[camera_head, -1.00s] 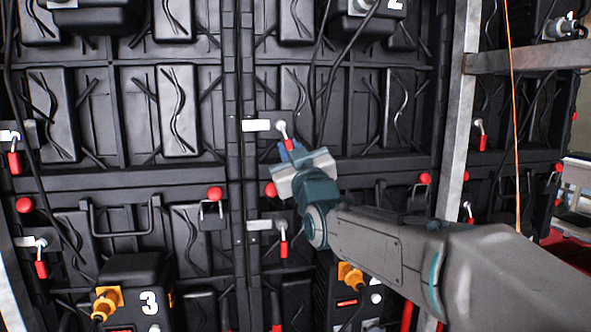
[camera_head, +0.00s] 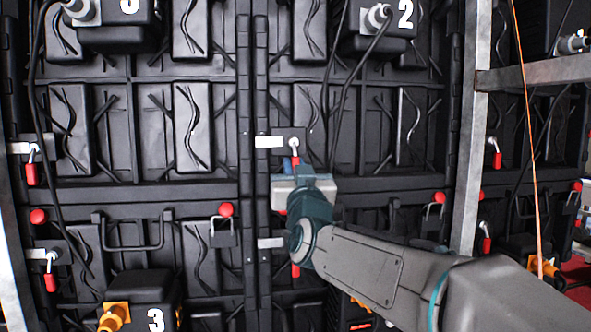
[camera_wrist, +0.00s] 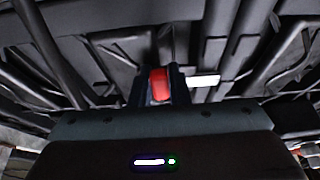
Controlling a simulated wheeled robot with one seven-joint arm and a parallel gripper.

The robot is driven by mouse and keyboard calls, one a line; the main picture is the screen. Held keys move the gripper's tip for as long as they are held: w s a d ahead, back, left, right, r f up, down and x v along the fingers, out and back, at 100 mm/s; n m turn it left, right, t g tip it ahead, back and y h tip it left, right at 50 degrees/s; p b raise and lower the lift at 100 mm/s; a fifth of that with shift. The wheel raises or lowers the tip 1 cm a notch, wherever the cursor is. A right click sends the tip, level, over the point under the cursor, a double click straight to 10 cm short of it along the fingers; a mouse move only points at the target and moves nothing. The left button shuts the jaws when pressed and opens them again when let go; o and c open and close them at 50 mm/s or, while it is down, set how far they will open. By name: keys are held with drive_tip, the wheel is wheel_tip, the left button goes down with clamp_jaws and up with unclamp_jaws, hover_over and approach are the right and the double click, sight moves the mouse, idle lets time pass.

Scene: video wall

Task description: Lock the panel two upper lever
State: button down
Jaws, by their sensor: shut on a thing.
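Panel two (camera_head: 345,110) is the black panel with a white 2 on its connector box. Its upper lever (camera_head: 294,147) has a silver hook and a red handle, beside a white latch tab. The handle hangs down. My gripper (camera_head: 291,165) is at this handle from below, its fingers covering part of it. In the wrist view the red handle (camera_wrist: 160,84) sits between the two dark fingers of my gripper (camera_wrist: 161,76), which are shut on it. The lower lever (camera_head: 295,271) shows red below, partly hidden by my arm.
Left panel levers (camera_head: 32,174) and red knobs (camera_head: 226,209) line the seams. A cable (camera_head: 360,65) hangs from the connector box (camera_head: 370,30) marked 2. A grey metal post (camera_head: 474,130) and an orange cord (camera_head: 530,130) stand to the right.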

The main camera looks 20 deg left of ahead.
drive_tip(key=shift+a+f, duration=0.1)
drive_tip(key=c, duration=1.4)
unclamp_jaws()
drive_tip(key=shift+s, duration=0.1)
drive_tip(key=v, duration=1.3)
drive_tip(key=shift+s+d+f+p, duration=0.15)
drive_tip(key=shift+s+d+p, duration=0.1)
drive_tip(key=shift+s+p, duration=0.05)
drive_tip(key=shift+w, duration=0.1)
